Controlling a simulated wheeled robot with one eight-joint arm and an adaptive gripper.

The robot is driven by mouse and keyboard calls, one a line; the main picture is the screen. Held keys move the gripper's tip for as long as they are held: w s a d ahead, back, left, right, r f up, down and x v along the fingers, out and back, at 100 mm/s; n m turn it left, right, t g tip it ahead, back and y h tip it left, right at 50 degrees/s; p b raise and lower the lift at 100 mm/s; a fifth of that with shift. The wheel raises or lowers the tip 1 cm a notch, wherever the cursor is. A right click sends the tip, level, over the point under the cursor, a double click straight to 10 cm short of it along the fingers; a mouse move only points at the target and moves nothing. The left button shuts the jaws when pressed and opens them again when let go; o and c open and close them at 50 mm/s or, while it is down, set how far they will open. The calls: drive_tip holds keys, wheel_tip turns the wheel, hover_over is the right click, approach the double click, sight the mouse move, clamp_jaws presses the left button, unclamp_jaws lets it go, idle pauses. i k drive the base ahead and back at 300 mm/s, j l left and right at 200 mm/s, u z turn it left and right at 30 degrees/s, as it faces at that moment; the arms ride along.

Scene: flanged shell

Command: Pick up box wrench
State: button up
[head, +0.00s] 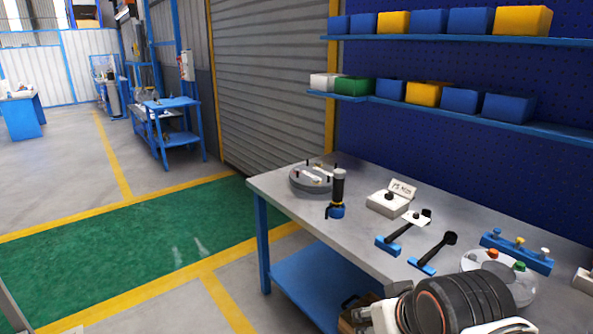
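Two dark long-handled tools lie on the grey workbench in the head view, each with its lower end at a blue block. The right one (436,250) has a rounded dark head and looks like a box wrench. The left one (402,234) has a white piece near its upper end. I cannot tell for sure which is the box wrench. My gripper is not in view. Parts of what looks like my arm cover the bench's lower right corner.
The workbench (272,184) also holds a round grey fixture (309,182), an upright black tool (338,188), a light box with a label (388,203) and a blue rack with knobs (517,254). Shelves of coloured bins (460,100) hang above. Open floor lies to the left.

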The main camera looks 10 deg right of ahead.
sight(450, 238)
drive_tip(key=i+z, duration=0.45)
drive_tip(key=i+j+z, duration=0.1)
drive_tip(key=i+z, duration=0.15)
drive_tip(key=z, duration=0.25)
drive_tip(key=i+j+z, duration=0.3)
drive_tip(key=z, duration=0.15)
